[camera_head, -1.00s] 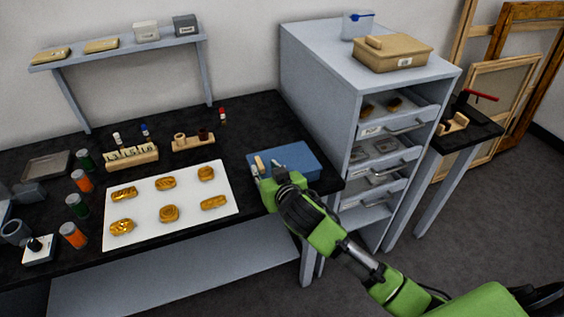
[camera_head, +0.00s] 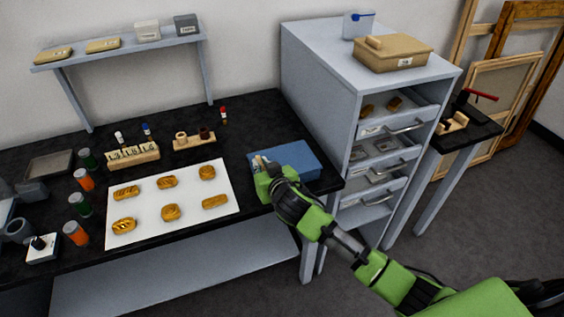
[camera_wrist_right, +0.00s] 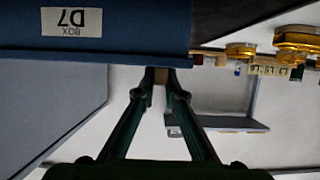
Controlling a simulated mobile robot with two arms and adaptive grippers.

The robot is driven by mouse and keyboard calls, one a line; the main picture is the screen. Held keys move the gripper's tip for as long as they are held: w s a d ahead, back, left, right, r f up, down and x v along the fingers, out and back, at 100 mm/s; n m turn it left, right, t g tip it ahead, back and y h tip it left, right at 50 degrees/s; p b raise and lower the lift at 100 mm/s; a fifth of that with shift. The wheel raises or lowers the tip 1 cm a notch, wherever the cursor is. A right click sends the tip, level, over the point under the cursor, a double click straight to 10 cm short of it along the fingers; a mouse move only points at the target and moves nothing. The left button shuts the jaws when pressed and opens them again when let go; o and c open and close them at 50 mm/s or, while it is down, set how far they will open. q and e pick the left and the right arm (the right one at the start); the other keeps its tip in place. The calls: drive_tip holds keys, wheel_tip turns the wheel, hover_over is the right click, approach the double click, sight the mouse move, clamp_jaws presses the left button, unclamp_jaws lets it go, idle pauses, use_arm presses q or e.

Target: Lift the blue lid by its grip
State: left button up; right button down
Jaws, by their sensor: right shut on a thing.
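The blue box with its blue lid (camera_head: 293,157) sits near the right end of the black bench. In the right wrist view the blue front (camera_wrist_right: 120,22) shows upside down with a label "BOX D7". The lid's small tan grip (camera_wrist_right: 160,76) shows between my right fingertips. My right gripper (camera_head: 262,166) is at the box's left side and shut on this grip; its wrist view (camera_wrist_right: 160,82) shows the fingers converging on it. I cannot tell whether the lid is clear of the box. My left gripper is not in view.
A white sheet (camera_head: 145,220) with several gilt pieces lies left of the box. A grey drawer cabinet (camera_head: 330,85) stands close on the right, with a tan box (camera_head: 395,55) on top. Wooden holders (camera_head: 193,142) and small jars stand on the bench.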

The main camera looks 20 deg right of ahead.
drive_tip(key=shift+r, duration=0.1)
drive_tip(key=shift+r, duration=0.25)
wheel_tip(320, 180, up, 3)
drive_tip(key=shift+f+b, duration=0.15)
drive_tip(key=shift+b, duration=0.5)
drive_tip(key=s+a+r+p, duration=0.2)
drive_tip(key=s+a+r, duration=0.1)
drive_tip(key=s+r, duration=0.3)
drive_tip(key=s+a+r+p, duration=0.3)
drive_tip(key=s+r, duration=0.3)
drive_tip(key=r, duration=0.3)
drive_tip(key=shift+s+a+r, duration=0.25)
drive_tip(key=shift+r, duration=0.1)
drive_tip(key=shift+f, duration=0.1)
